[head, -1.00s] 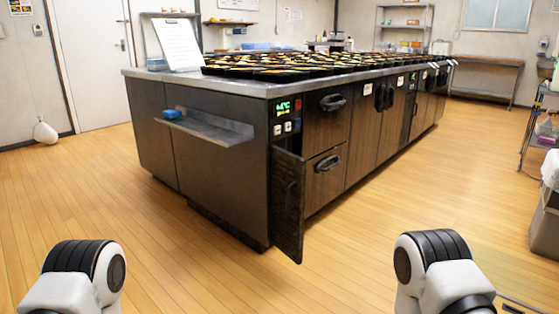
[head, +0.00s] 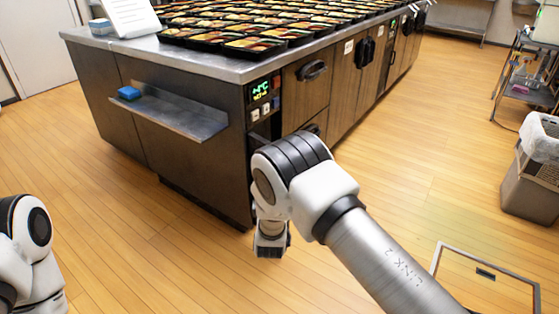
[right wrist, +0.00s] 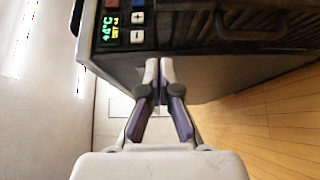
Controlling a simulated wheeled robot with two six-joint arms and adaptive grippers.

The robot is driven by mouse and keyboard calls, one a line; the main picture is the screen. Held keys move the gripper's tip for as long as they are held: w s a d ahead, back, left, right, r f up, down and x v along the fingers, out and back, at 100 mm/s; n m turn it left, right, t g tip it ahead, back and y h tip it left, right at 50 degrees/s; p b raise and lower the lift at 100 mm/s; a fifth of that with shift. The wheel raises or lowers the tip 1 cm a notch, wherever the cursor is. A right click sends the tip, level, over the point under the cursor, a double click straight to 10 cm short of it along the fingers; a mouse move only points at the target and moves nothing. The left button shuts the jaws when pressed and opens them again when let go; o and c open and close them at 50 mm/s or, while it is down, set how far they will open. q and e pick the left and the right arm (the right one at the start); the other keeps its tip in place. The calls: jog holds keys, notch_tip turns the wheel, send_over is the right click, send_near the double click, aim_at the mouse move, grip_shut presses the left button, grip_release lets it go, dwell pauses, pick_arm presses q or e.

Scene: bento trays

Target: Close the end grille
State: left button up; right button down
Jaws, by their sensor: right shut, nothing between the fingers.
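The end grille (right wrist: 285,27) is a dark slatted panel with a black handle. It shows at the upper right of the right wrist view, which is turned on its side, beside the temperature display. In the head view my right arm covers most of where it is. I cannot tell how wide any gap at its edge is. My right gripper (right wrist: 159,68) is shut and empty, with its tips close in front of the counter's end corner, beside the grille. In the head view its fingertips are hidden. Of my left arm only a link shows; its gripper is out of view.
The long counter (head: 205,65) carries rows of bento trays (head: 255,44). A metal shelf (head: 175,115) with a blue item (head: 129,93) sticks out from its end. A grey bin (head: 530,185) stands at the right. A floor hatch (head: 485,275) is at the lower right.

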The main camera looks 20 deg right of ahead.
jog(key=w+d+b, duration=0.2)
jog(key=w+d, duration=0.3)
jog(key=w, duration=0.3)
jog(key=shift+w+d, duration=0.25)
jog(key=shift+d, duration=0.05)
jog(key=shift+r, duration=0.1)
jog(key=shift+d+b, duration=0.15)
jog(key=shift+b, duration=0.15)
